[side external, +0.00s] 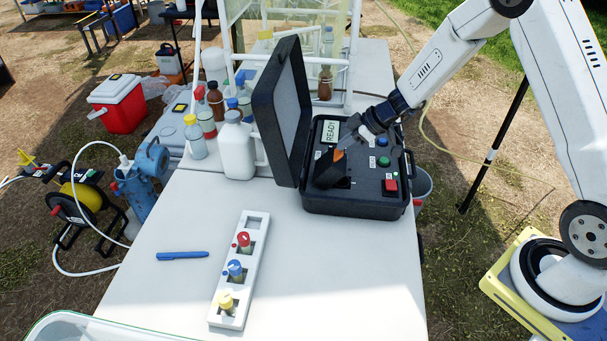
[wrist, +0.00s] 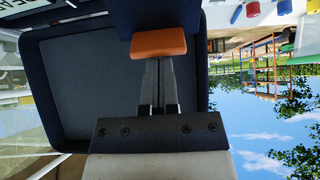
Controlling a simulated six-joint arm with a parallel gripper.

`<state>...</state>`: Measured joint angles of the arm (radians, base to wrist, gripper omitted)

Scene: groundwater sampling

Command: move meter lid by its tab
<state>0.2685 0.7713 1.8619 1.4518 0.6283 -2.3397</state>
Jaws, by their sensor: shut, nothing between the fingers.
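The meter is a black case (side external: 360,205) on the white table, with a READY display and coloured buttons on its panel. A small dark lid (side external: 327,169) with an orange tab (side external: 339,155) stands tilted up from the panel. In the wrist view the orange tab (wrist: 159,43) is at the edge of the dark blue lid (wrist: 155,15). My gripper (side external: 349,143) is shut and empty, its fingertips right at the tab. In the wrist view its fingers (wrist: 158,65) end at the tab's edge; I cannot tell whether they touch it.
The large case cover (side external: 281,110) stands open left of the panel; it fills much of the wrist view. A white rack (side external: 250,245) with capped vials and a blue pen (side external: 182,255) lie on the otherwise clear front table.

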